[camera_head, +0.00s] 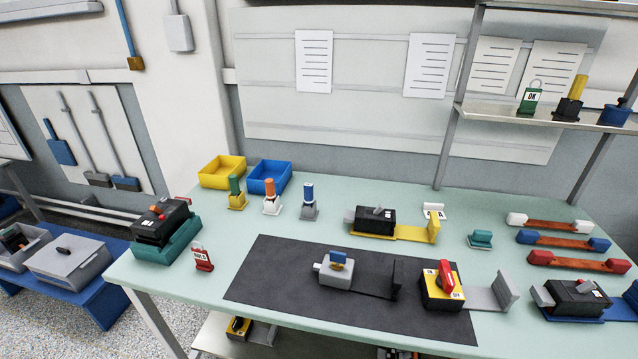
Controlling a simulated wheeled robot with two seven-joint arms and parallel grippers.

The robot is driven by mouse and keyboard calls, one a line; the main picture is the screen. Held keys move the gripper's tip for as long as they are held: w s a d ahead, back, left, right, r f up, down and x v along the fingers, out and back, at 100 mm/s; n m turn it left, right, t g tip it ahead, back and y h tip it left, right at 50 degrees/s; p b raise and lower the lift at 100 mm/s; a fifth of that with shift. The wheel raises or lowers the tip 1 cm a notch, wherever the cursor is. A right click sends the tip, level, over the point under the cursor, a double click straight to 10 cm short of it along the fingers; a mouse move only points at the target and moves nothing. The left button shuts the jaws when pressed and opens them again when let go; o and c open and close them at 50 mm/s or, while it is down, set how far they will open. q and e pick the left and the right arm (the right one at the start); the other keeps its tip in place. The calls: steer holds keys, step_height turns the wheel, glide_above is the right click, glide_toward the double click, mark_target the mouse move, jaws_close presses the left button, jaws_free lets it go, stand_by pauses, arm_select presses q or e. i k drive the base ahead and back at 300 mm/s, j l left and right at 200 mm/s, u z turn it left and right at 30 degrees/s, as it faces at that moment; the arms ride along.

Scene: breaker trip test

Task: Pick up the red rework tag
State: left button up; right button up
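The red rework tag (203,259) stands upright near the left end of the pale green table (215,220). It has a white label and a grey loop at its top. It is just right of a teal cradle (168,245) that holds a black breaker (160,221), and left of the dark mat (255,281). Nothing covers the tag. Neither of my grippers shows in the head view.
Yellow (222,171) and blue (269,177) bins stand at the table's back left, with several coloured-handled tools in front. Breakers and fixtures sit on and around the mat. A green OK tag (530,98) is on the shelf (480,111). Table around the red tag is fairly clear.

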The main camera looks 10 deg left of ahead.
mark_target(201, 257)
steer(key=u, duration=1.25)
